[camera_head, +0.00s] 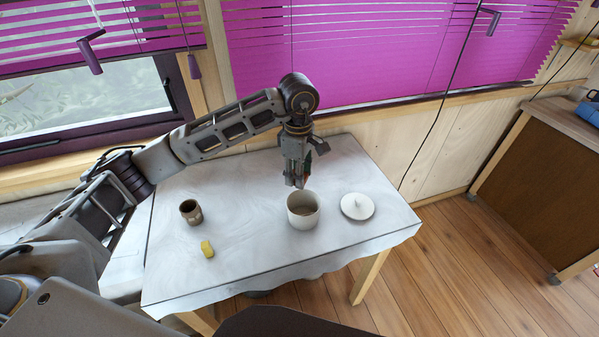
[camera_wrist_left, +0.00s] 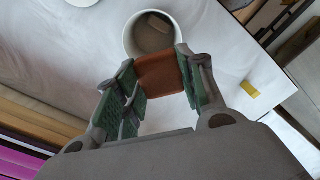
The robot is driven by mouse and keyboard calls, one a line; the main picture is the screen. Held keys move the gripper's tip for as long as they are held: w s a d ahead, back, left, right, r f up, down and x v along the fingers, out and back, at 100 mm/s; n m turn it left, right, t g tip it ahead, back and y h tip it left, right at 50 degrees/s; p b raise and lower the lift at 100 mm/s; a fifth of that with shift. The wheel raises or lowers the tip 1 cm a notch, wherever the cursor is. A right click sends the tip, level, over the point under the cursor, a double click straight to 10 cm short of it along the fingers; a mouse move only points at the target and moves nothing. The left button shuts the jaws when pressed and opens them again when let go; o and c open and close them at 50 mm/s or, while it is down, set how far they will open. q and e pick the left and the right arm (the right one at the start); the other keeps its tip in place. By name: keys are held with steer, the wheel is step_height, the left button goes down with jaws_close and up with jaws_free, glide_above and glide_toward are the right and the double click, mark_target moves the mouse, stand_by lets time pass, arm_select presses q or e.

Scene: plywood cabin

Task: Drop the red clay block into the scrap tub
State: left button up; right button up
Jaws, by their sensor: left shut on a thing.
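The red clay block (camera_wrist_left: 160,76) is a reddish-brown slab. It is held between the green-padded fingers of my left gripper (camera_wrist_left: 158,90), which is shut on it. In the head view my left gripper (camera_head: 296,180) points down just above and behind the scrap tub; the block is mostly hidden there by the fingers. The scrap tub (camera_head: 303,219) is a round white open pot on the table. In the left wrist view the tub (camera_wrist_left: 129,42) lies just past the block, with brown matter and a paler piece inside. My right gripper is not in view.
The table (camera_head: 250,258) has a pale cloth. A white lid (camera_head: 357,207) lies right of the tub. A brown cup (camera_head: 191,211) and a yellow block (camera_head: 207,248) are to the left. A window wall with purple blinds (camera_head: 340,50) stands behind.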

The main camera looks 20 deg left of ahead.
arm_select(q)
steer(key=shift+m, duration=0.3)
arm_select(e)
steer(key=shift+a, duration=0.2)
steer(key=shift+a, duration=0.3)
arm_select(q)
steer(key=shift+f, duration=0.1)
steer(key=shift+f+b, duration=0.35)
steer(key=shift+f, duration=0.7)
steer(key=shift+f+b, duration=0.5)
steer(key=shift+f, duration=1.35)
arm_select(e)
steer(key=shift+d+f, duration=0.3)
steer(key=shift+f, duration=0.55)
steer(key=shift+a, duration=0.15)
arm_select(q)
steer(key=o, duration=1.2)
